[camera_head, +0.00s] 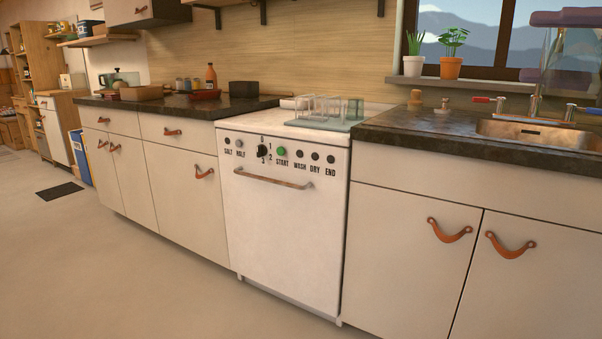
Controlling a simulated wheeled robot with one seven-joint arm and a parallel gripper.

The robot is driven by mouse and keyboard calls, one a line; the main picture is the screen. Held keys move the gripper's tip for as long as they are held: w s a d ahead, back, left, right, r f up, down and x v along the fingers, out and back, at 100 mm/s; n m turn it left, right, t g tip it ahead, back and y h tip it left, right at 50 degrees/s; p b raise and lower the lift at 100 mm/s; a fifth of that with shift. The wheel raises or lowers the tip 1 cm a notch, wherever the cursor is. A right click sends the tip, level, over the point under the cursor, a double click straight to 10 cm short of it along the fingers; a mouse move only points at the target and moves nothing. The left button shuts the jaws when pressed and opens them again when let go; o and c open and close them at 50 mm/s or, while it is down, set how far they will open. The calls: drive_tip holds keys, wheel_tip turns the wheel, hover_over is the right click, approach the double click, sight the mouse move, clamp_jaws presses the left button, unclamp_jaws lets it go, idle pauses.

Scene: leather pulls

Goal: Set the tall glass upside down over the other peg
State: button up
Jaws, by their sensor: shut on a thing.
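Several clear glasses (322,106) stand close together on a pale greenish tray (318,124) on top of the white dishwasher. They overlap, and I cannot tell which is the tall glass or which way up each one is. No peg can be made out clearly among them.
The dark counter (400,121) right of the dishwasher holds two small wooden items (443,105) and a sink (540,132). Potted plants (449,68) stand on the windowsill. Left, a red dish (205,95) and bottle (211,77) stand on the counter.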

drive_tip(key=shift+n, duration=0.3)
drive_tip(key=n, duration=0.1)
drive_tip(key=n+b, duration=0.1)
drive_tip(key=shift+f+n, duration=0.2)
drive_tip(key=shift+n, duration=0.1)
drive_tip(key=n+b, duration=0.1)
drive_tip(key=n, duration=0.2)
drive_tip(key=n+b, duration=0.1)
drive_tip(key=n, duration=0.2)
drive_tip(key=shift+n, duration=0.4)
drive_tip(key=shift+r+n, duration=0.2)
drive_tip(key=shift+n, duration=0.9)
drive_tip(key=shift+w, duration=0.1)
